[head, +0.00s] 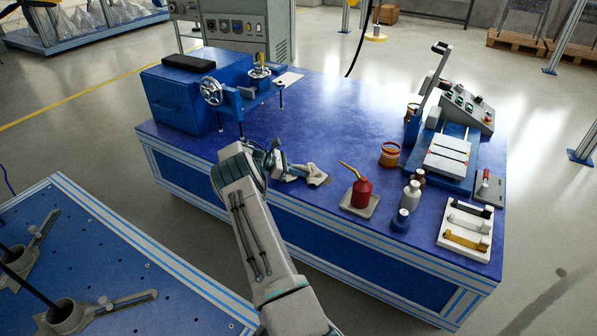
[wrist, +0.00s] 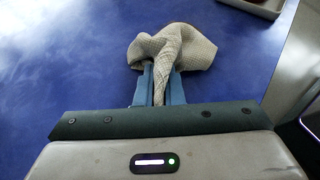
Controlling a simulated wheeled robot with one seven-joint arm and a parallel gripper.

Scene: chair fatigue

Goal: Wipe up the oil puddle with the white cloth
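The white cloth (head: 317,175) is at the front edge area of the blue workbench (head: 310,110), left of the red oil can. In the wrist view the cloth (wrist: 190,48) looks cream and bunched, with a twisted fold running between the two blue fingers. My gripper (wrist: 160,85) is shut on that fold; in the head view my gripper (head: 297,172) points right, low over the bench. I cannot tell whether the cloth touches the bench top. I cannot make out an oil puddle in either view; the bench shows only sheen and reflections.
The red oil can (head: 362,192) stands on a grey tray (head: 347,207), right of the cloth. Bottles (head: 410,195), an orange-rimmed tin (head: 390,154) and a test rig (head: 448,155) stand farther right. A handwheel fixture (head: 212,91) stands back left. The bench middle is clear.

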